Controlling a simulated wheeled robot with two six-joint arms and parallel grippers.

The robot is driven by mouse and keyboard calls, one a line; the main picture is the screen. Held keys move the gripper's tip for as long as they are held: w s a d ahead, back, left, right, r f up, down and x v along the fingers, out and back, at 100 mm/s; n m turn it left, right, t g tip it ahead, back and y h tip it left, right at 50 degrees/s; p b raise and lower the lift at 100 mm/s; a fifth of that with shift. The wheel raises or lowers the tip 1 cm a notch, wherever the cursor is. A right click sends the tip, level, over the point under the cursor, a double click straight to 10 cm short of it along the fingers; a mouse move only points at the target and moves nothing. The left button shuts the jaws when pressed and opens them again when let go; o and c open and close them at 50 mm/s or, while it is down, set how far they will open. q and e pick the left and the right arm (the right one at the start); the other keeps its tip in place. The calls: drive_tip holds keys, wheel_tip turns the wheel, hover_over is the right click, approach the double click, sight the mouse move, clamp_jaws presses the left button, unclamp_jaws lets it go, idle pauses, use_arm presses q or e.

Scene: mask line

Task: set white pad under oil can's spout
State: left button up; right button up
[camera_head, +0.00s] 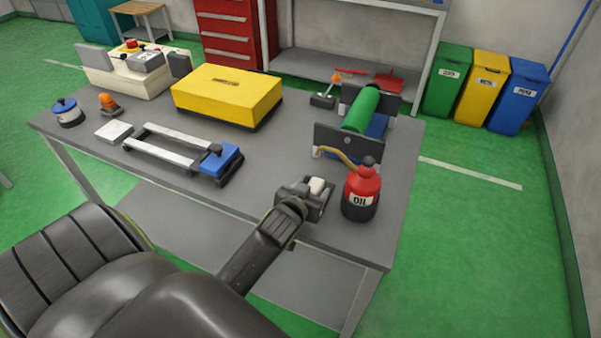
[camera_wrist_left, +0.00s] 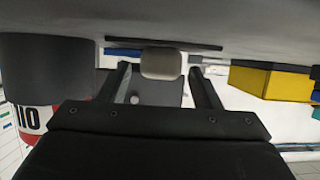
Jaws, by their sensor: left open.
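A small white pad (camera_head: 316,185) lies at the tips of my left gripper (camera_head: 318,196), close to the dark table top. The left wrist view shows the pad (camera_wrist_left: 162,62) between the two spread fingers (camera_wrist_left: 162,84), with a gap on each side. The red and black oil can (camera_head: 361,190) stands upright just right of the gripper, and its body (camera_wrist_left: 32,85) shows in the left wrist view. Its tan spout (camera_head: 336,154) reaches left, with its tip above the pad in the picture. Exact alignment I cannot tell. My right gripper is out of view.
A green roller in a dark frame (camera_head: 333,139) stands behind the can. A yellow box (camera_head: 226,94), a blue-ended rail fixture (camera_head: 222,162) and a flat white block (camera_head: 114,132) lie farther left. Bare grey table (camera_head: 270,150) lies between.

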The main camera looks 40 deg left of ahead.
use_arm(q)
drive_tip(key=v, duration=0.9)
drive_tip(key=shift+s+d+r, duration=0.1)
drive_tip(key=shift+s, duration=0.25)
